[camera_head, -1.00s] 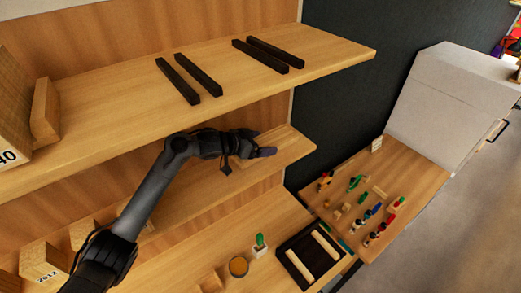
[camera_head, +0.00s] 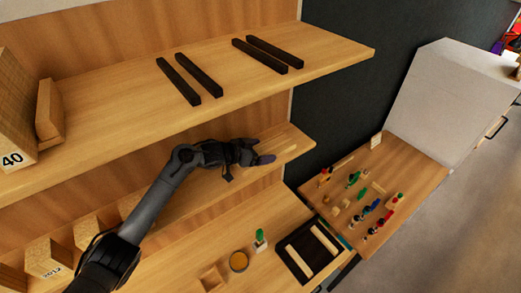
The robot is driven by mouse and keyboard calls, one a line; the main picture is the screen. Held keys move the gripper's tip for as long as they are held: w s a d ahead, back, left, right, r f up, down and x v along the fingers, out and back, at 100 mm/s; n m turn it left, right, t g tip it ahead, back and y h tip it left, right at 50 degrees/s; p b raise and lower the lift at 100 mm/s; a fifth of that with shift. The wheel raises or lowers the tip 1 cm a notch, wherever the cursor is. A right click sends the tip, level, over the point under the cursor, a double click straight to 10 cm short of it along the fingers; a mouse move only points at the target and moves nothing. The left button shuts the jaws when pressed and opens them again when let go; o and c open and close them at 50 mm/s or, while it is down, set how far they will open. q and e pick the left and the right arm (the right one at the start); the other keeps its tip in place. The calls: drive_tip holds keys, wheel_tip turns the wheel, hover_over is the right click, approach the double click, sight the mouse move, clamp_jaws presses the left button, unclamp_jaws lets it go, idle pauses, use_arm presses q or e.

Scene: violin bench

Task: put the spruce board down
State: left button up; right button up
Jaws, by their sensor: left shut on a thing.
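My left gripper (camera_head: 262,157) reaches in from the left to the right end of the middle shelf (camera_head: 190,190). It is shut on the spruce board (camera_head: 287,149), a pale, thin piece that blends with the shelf wood. The fingers and wrist hide part of the board. The board is at or just above the shelf surface; I cannot tell whether it touches. My right gripper is not in view.
Wood blocks (camera_head: 48,258) stand on the left of the middle shelf. Below are a black tray (camera_head: 313,250), an amber jar (camera_head: 239,262) and a side table (camera_head: 400,170) with small tools.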

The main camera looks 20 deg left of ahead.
use_arm(q)
drive_tip(key=shift+f, duration=0.25)
drive_tip(key=o, duration=0.9)
drive_tip(key=shift+f, duration=0.1)
drive_tip(key=shift+a+f, duration=0.1)
drive_tip(key=shift+r, duration=0.55)
drive_tip(key=v, duration=0.4)
drive_tip(key=b+v, duration=0.1)
drive_tip(key=v, duration=0.3)
drive_tip(key=b+v, duration=0.1)
drive_tip(key=v, duration=0.3)
drive_tip(key=shift+r, duration=0.3)
drive_tip(key=shift+s+r, duration=0.1)
